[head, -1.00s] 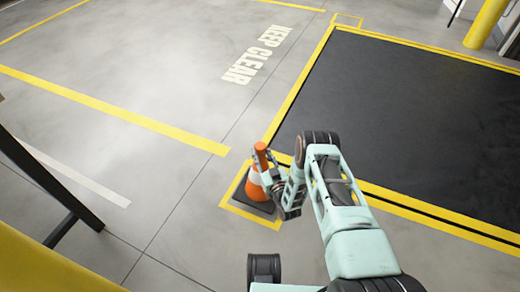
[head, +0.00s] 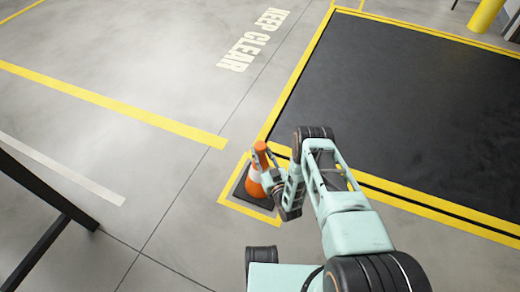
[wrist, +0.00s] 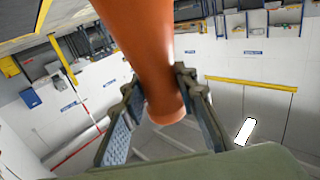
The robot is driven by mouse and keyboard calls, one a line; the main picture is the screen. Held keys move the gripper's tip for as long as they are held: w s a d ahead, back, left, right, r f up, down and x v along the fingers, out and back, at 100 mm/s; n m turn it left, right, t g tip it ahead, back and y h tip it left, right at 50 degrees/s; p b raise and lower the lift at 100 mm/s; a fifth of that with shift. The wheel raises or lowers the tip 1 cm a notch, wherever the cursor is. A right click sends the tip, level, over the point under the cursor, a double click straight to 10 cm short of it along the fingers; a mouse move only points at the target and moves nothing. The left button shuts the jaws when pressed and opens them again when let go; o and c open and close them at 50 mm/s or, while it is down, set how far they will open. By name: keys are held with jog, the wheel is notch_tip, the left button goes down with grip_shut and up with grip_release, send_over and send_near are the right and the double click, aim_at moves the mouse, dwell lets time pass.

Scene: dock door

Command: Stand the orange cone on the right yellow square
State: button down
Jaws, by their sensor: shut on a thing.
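The orange cone (head: 256,188), with a pale band and a dark square base, is upright at the near corner of the dark mat. Its base appears inside a yellow square outline (head: 247,211) on the floor; I cannot tell whether it touches the floor. My gripper (head: 276,180) is at the cone's upper part, from the right. In the wrist view, the cone (wrist: 150,45) lies between the two fingers (wrist: 157,112), which are shut on its narrow end. The arm and gripper hide part of the cone's right side and of the square.
The large dark mat (head: 410,110) with yellow edging lies to the right. A yellow floor line (head: 110,103) and the words KEEP CLEAR (head: 252,40) are at upper left. A dark frame leg (head: 45,190) stands at left. A yellow post (head: 486,14) is at top right. Floor left of the cone is clear.

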jog(key=shift+r, duration=0.15)
jog(key=c, duration=1.5)
grip_release()
jog(key=shift+f, duration=0.2)
jog(key=shift+r, duration=0.15)
